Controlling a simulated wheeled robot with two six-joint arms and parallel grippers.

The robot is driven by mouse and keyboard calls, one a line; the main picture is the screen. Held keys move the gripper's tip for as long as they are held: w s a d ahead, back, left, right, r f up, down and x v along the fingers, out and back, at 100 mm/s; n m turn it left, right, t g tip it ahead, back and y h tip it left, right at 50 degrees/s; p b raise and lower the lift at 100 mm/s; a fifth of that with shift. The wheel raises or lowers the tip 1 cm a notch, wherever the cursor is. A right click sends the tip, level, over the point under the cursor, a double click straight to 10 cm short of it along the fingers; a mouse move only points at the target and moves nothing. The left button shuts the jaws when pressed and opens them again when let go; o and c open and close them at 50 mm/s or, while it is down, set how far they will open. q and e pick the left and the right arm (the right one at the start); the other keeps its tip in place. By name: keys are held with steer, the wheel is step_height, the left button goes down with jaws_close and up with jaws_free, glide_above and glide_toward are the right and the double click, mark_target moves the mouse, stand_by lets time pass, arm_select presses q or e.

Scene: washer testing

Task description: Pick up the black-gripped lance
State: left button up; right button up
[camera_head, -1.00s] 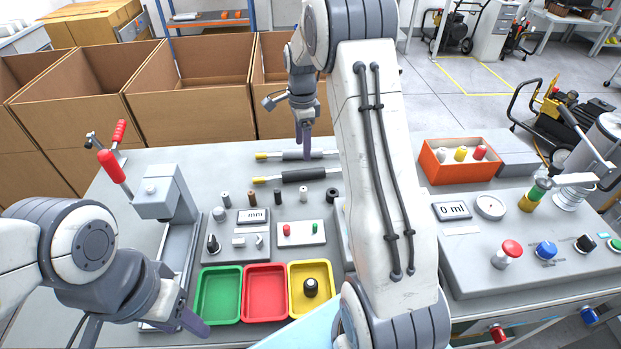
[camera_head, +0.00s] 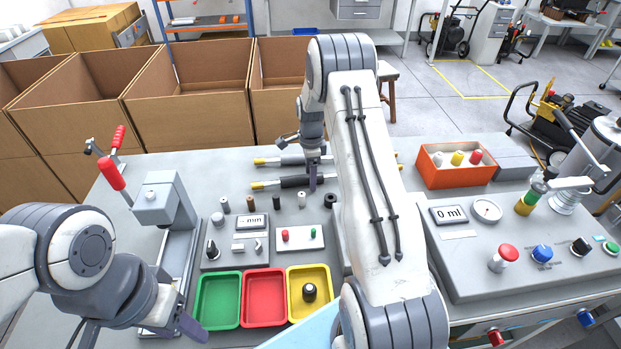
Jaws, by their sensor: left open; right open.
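Two lances lie side by side across the back of the grey bench, both with yellow tips at the left. The nearer black-gripped lance (camera_head: 292,182) has a thick black grip. The farther lance (camera_head: 290,161) also has a dark grip; its exact shade is hard to tell. My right gripper (camera_head: 313,182) points down over the right end of the nearer lance's grip, its fingers overlapping it in view. I cannot tell whether they touch it. It is open. My arm partly hides both lances' right ends. My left gripper (camera_head: 190,326) is open and empty at the front left.
Small cylinders and a gauge panel (camera_head: 283,238) lie just in front of the lances. Green (camera_head: 217,326), red and yellow trays are nearer. A lever press (camera_head: 157,200) stands left, an orange box (camera_head: 457,184) right. Cardboard boxes (camera_head: 195,105) line the back.

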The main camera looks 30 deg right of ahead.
jaws_close()
steer(key=shift+w+r, duration=0.1)
stand_by(1.3)
